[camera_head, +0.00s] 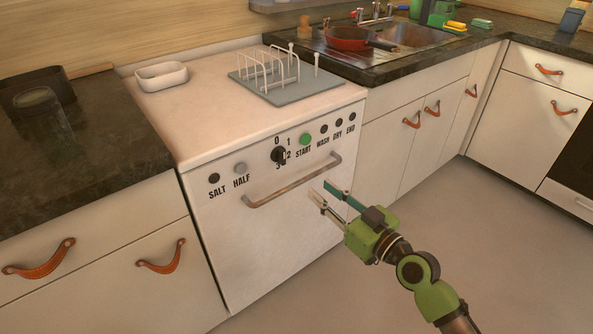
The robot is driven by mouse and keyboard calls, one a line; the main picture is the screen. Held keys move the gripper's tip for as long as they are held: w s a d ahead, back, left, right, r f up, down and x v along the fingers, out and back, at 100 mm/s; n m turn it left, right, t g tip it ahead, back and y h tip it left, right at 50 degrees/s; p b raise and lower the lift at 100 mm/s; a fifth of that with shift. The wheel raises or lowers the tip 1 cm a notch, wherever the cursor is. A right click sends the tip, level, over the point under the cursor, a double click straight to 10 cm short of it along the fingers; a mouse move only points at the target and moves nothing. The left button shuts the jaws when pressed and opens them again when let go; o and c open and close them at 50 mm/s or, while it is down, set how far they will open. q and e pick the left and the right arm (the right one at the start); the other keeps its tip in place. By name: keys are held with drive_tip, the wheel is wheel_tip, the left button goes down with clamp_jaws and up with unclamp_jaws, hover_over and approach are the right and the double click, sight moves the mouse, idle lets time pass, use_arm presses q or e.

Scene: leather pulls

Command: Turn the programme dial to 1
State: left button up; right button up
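The programme dial (278,155) is a black knob on the white dishwasher's front panel (262,240), with the marks 0, 1, 2 and 3 around it. Which mark the dial points at is too small to tell. My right gripper (325,192) is in front of the dishwasher door, below and right of the dial and apart from it. Its two fingers are spread and nothing is between them. My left gripper is not in view.
A long bar handle (293,182) crosses the door just below the dial. A green START button (305,139) sits right of the dial, and a grey HALF button (240,168) left of it. A dish rack (285,80) and white dish (161,76) stand on top. The floor (440,225) is clear.

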sight(284, 160)
drive_tip(key=x, duration=0.8)
drive_tip(key=r+x, duration=0.1)
drive_tip(key=x, duration=0.3)
drive_tip(key=shift+w+a, duration=0.15)
drive_tip(key=shift+a, duration=0.2)
drive_tip(key=shift+w+a+f, duration=0.1)
drive_tip(key=shift+w+a, duration=0.3)
drive_tip(key=shift+w, duration=0.1)
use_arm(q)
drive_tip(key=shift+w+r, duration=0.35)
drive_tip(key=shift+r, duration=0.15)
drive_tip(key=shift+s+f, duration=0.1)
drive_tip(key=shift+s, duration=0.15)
use_arm(e)
clamp_jaws()
